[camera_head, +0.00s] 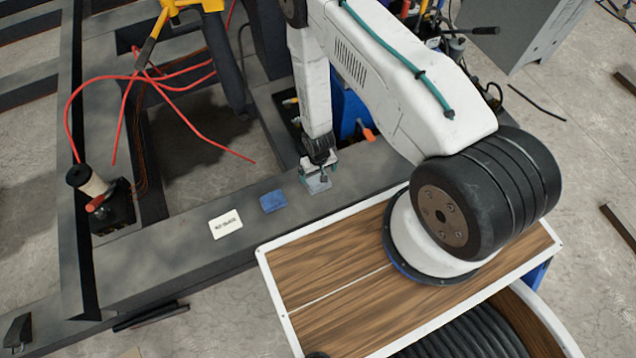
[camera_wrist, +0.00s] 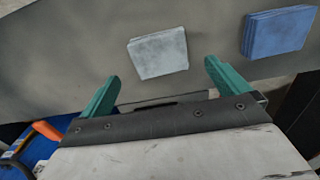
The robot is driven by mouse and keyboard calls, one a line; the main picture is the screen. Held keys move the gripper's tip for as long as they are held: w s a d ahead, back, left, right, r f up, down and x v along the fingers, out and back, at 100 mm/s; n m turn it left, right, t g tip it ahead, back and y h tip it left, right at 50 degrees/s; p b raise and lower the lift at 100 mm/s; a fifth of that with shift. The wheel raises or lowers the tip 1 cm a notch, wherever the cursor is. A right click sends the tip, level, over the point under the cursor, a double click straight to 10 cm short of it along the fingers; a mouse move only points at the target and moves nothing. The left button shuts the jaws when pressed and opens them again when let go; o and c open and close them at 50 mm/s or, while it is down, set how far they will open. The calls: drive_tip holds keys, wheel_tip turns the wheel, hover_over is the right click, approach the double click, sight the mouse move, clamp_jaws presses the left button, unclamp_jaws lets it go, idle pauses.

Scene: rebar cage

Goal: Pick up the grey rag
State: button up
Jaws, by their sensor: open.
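The grey rag (camera_wrist: 158,53) is a folded, flat, light grey square on the dark grey beam in the wrist view. It lies just beyond the tips of my gripper (camera_wrist: 162,74), roughly between the lines of the two green fingers. The fingers are spread apart with nothing between them. In the head view the grey rag (camera_head: 318,185) shows partly under my gripper (camera_head: 319,172), which is low over the beam and hides some of it. I cannot tell the exact height of the fingertips above the rag.
A folded blue rag (camera_head: 273,201) lies beside the grey one, also seen in the wrist view (camera_wrist: 277,32). A white card with dark print (camera_head: 226,224) lies farther left. The beam (camera_head: 170,264) bears them. Red cables (camera_head: 180,88) and a blue container (camera_head: 350,112) are nearby.

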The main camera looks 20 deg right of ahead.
sight(318, 181)
wheel_tip(318, 181, down, 6)
drive_tip(key=shift+r, duration=0.1)
drive_tip(key=shift+w, duration=0.1)
drive_tip(key=c, duration=1.1)
drive_tip(key=shift+r, duration=0.85)
drive_tip(key=shift+s+r, duration=0.15)
drive_tip(key=shift+r, duration=0.4)
drive_tip(key=shift+s+r, duration=0.15)
drive_tip(key=shift+r, duration=0.35)
drive_tip(key=s, duration=1)
drive_tip(key=s+r, duration=0.1)
drive_tip(key=s, duration=0.4)
drive_tip(key=shift+s+r, duration=0.1)
drive_tip(key=shift+s, duration=0.15)
